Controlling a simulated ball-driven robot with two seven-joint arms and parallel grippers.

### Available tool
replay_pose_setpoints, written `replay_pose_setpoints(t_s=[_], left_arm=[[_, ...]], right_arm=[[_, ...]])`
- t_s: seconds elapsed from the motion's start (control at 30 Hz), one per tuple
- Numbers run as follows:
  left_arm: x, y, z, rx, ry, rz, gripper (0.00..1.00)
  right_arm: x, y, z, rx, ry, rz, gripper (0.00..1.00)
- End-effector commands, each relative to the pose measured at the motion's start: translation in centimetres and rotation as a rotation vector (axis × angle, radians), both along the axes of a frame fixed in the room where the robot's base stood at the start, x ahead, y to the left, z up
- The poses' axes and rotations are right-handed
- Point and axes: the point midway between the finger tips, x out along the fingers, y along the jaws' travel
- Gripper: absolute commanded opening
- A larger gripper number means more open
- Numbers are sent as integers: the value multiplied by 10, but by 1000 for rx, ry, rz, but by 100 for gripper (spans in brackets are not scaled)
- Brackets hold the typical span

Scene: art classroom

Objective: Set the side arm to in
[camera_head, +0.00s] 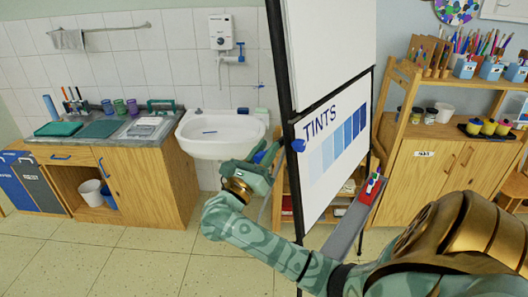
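A black-framed flipchart easel (289,165) stands in the middle of the view, carrying a "TINTS" sheet (336,150) with blue colour bars. A blue knob (298,145) shows at its left upright, and a second blue piece sits just left of it, by my gripper. I cannot tell for certain which part is the side arm or how it is set. My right gripper (262,162) is at the left side of the easel, close to these blue parts. Its fingers are small and partly hidden, so I cannot tell whether they are open or touching anything. My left gripper is out of view.
The easel's grey tray (345,230) with markers juts out above my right forearm. A white sink (215,148) is on the wall behind my gripper. A wooden counter (135,180) is left, a wooden cabinet (430,175) right. The tiled floor at front left is clear.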

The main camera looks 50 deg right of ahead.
Motion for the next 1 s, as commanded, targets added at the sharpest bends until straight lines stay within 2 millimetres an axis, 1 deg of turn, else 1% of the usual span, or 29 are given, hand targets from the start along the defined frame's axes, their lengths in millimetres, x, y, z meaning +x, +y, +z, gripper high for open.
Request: replay_pose_setpoints(t_s=[0.03, 0.07, 0.33, 0.47, 0.57, 0.7, 0.9, 1.0], left_arm=[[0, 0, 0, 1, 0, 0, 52], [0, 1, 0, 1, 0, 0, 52], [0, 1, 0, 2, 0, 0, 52], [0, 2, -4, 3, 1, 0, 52], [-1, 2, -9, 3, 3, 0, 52], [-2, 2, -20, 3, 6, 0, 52], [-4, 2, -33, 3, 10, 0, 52], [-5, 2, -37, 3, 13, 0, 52]], right_arm=[[0, 0, 0, 0, 0, 0, 41], [0, 0, 0, 0, 1, 0, 43], [0, 1, -1, 1, 1, -1, 43], [-2, 11, -6, 3, 2, 1, 43], [-5, 29, -15, 6, 2, 2, 43], [-11, 64, -32, 7, 4, 3, 43], [-19, 112, -51, 4, 6, 1, 43], [-23, 129, -57, 4, 4, 0, 43]])
